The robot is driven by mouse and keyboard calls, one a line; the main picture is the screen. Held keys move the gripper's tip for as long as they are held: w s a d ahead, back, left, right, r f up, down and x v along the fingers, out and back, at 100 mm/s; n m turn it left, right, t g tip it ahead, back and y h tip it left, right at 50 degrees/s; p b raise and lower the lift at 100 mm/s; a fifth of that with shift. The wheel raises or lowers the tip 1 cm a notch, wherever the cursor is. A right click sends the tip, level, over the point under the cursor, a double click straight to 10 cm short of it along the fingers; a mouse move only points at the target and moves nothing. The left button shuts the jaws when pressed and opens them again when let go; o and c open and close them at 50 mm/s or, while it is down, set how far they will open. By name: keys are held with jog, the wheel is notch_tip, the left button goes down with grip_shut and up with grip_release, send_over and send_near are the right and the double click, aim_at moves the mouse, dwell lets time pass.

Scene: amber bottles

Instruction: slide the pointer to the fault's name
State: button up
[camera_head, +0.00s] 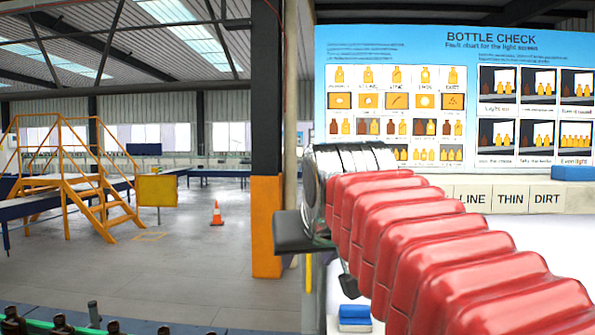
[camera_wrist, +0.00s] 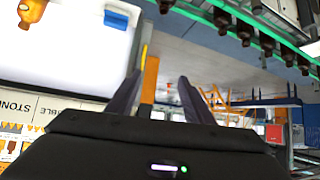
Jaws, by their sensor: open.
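A strip of fault names (camera_head: 500,200) runs under the chart in the head view. LINE, THIN and DIRT can be read; my red arm covers its left part. In the wrist view the name strip (camera_wrist: 35,108) stands at the left edge, turned, with STONE and part of another name readable.
The fault chart (camera_head: 395,115) fills the board above. A white lit panel (camera_wrist: 70,50) bears a blue block (camera_wrist: 117,18). An amber bottle (camera_wrist: 31,12) shows in the corner, and dark bottles (camera_wrist: 245,30) stand along a green-edged line. Open floor (camera_head: 200,270) lies left.

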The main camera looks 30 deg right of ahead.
jog(key=d+r+m+h, duration=0.1)
jog(key=d+r+h, duration=0.1)
jog(key=d+r, duration=0.3)
jog(key=d+r+m+t+h, duration=0.1)
jog(key=d+r, duration=0.4)
jog(key=r, duration=0.8)
jog(key=shift+s+d+r+m+t+h, duration=0.2)
jog(key=shift+d+m+t+h, duration=0.1)
jog(key=shift+m+h, duration=0.2)
jog(key=shift+f, duration=0.1)
